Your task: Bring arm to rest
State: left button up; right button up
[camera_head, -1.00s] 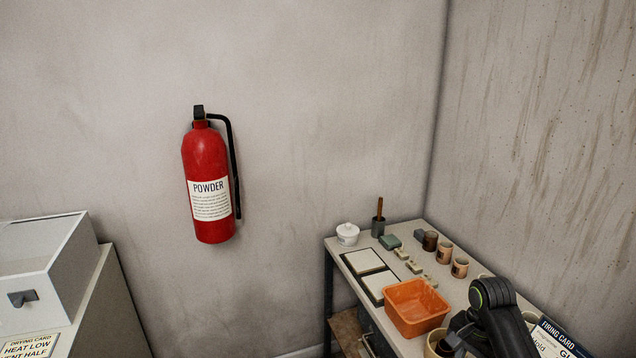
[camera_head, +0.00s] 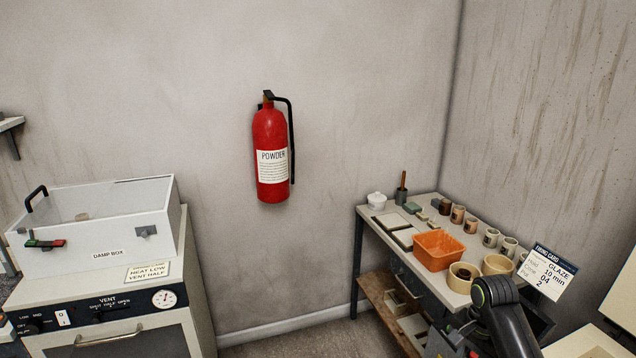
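My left gripper does not show in the view.
The table holds an orange bin (camera_head: 438,250), bowls (camera_head: 462,277), several cups and a white jar (camera_head: 376,201). A firing card (camera_head: 548,270) stands by the arm. At left, a damp box (camera_head: 95,230) sits on an oven (camera_head: 120,320). Floor shows between oven and table.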

jog(key=s+d+f+n, duration=0.1)
jog(key=s+f, duration=0.4)
jog(key=f, duration=0.5)
jog(key=s+f+n+b, duration=0.15)
jog(key=s+f, duration=0.25)
jog(key=f, duration=0.7)
jog(key=s+d+f+n, duration=0.1)
jog(key=s+f, duration=0.4)
jog(key=f, duration=0.5)
pick_arm(q)
jog(key=shift+s+a+f+b, duration=0.2)
jog(key=shift+s+a+f, duration=0.15)
jog(key=shift+s+f, duration=0.3)
jog(key=shift+s+a+f+b, duration=0.2)
jog(key=shift+s+a+f, duration=0.1)
jog(key=shift+s+f, duration=0.3)
pick_arm(e)
jog(key=s+a+f+n, duration=0.1)
jog(key=s+f, duration=0.4)
jog(key=s, duration=0.6)
jog(key=s+a+f+n, duration=0.1)
jog(key=s+f+n, duration=0.3)
jog(key=s, duration=0.7)
jog(key=s+a+f+n+t+h, duration=0.1)
jog(key=s+a+f+n, duration=0.1)
jog(key=s+f, duration=0.6)
jog(key=s, duration=0.4)
